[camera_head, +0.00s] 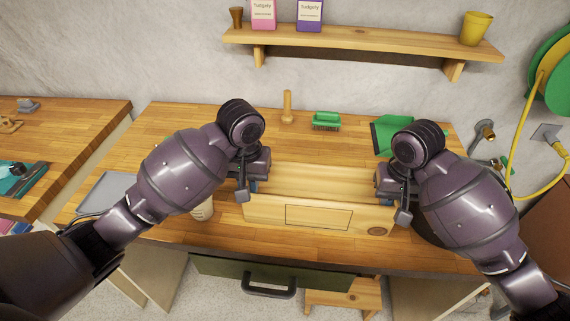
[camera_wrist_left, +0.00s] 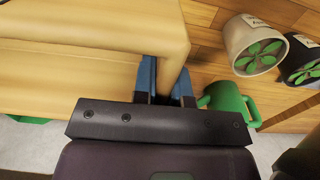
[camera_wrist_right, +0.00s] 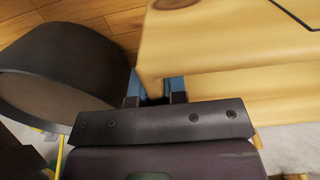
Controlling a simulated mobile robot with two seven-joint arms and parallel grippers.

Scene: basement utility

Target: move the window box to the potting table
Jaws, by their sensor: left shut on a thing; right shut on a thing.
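The window box (camera_head: 270,212) is a long pale wooden trough with a rectangular outline on its front. It is over the front middle of the wooden-topped table (camera_head: 190,120), probably the potting table; I cannot tell whether it touches the top. My left gripper (camera_head: 250,186) is shut on its left end wall, and my right gripper (camera_head: 385,190) is shut on its right end. In the left wrist view, the blue fingers (camera_wrist_left: 166,80) straddle the box's wall (camera_wrist_left: 80,65). In the right wrist view, the fingers (camera_wrist_right: 155,90) pinch the box's edge (camera_wrist_right: 230,50).
A grey tray (camera_head: 103,190) is at left. White and black plant pots (camera_wrist_left: 252,45) and a green mug (camera_wrist_left: 230,102) stand beside the left end. A dark round container (camera_wrist_right: 65,80) is near the right.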

